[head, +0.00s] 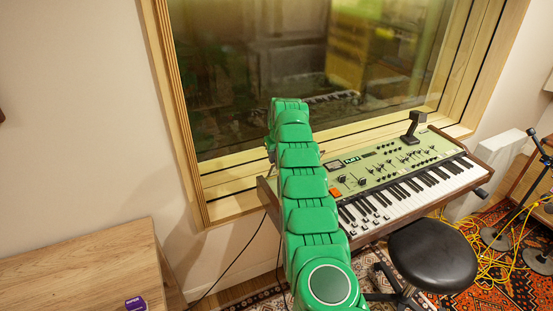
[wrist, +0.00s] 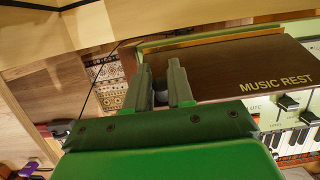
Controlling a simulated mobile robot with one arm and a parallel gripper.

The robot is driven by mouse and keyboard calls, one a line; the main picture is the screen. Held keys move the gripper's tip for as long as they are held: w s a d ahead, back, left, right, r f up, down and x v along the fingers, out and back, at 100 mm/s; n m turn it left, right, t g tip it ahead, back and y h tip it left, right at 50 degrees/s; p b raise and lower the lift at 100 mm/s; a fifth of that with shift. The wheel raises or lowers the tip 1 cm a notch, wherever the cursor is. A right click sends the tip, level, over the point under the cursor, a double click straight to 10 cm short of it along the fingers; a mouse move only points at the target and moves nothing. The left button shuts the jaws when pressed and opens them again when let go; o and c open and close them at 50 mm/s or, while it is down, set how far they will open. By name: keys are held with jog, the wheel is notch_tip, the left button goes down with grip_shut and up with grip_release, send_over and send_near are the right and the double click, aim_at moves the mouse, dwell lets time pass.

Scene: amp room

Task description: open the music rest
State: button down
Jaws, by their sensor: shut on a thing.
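The music rest (wrist: 240,65) is a dark brown panel lettered "MUSIC REST", seen at the right in the wrist view. It looks to lie flat or nearly flat on the green keyboard; its exact angle I cannot tell. My gripper (wrist: 161,82) is at the panel's left end, shut on a small grey part there, apparently the rest's handle, mostly hidden between the fingers. In the head view the green keyboard (head: 420,156) stands under the window. My green arm covers its left end, hiding the rest and my gripper.
A black stool (head: 433,255) stands before the keyboard. A black upright fitting (head: 413,128) rises near its back. A wooden table (head: 80,265) is at the lower left. The window frame (head: 178,110) is close behind.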

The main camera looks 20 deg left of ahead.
jog(key=shift+w, duration=0.2)
dwell(0.3)
jog(key=c, duration=1)
grip_release()
jog(key=shift+r, duration=0.15)
jog(key=shift+v, duration=3.75)
